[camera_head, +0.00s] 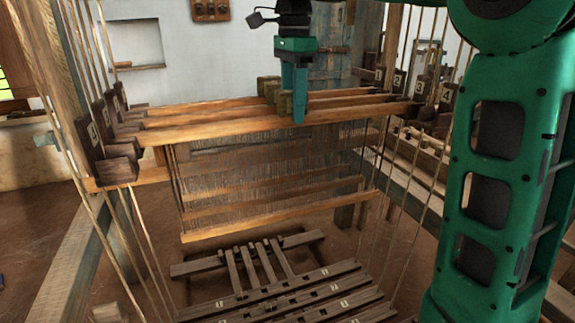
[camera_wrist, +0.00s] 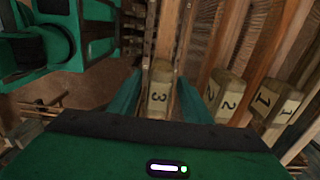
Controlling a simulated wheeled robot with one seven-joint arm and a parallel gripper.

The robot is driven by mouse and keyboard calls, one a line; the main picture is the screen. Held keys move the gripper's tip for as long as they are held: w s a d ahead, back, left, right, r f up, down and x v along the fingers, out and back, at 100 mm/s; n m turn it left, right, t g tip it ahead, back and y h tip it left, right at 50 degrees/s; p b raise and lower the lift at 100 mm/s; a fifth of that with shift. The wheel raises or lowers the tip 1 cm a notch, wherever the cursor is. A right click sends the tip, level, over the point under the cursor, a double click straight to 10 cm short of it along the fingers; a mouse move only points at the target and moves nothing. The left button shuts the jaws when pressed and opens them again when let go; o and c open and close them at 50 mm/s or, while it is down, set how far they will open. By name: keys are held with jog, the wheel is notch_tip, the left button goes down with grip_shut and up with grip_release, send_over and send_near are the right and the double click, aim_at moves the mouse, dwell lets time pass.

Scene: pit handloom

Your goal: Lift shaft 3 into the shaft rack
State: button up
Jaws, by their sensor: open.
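Shaft 3 is a long wooden bar (camera_head: 220,128), nearest in a row of parallel bars, with heddles hanging below. Its pale block marked 3 (camera_wrist: 159,88) stands between the two fingers of my gripper (camera_wrist: 155,97) in the wrist view. In the head view my gripper (camera_head: 297,120) points down at the middle of the bars, its fingers at the block's height. The jaws are open; I see no clear grip on the block. One finger hides part of the block and bar in the head view. I cannot identify the shaft rack with certainty.
Blocks marked 2 (camera_wrist: 224,95) and 1 (camera_wrist: 277,103) stand close to the right in the wrist view. Numbered dark holders flank the bars at left (camera_head: 120,170) and right (camera_head: 418,90). Cords run down both sides. Numbered treadles (camera_head: 280,305) lie below.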

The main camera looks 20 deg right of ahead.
jog(key=shift+f, duration=0.85)
grip_shut()
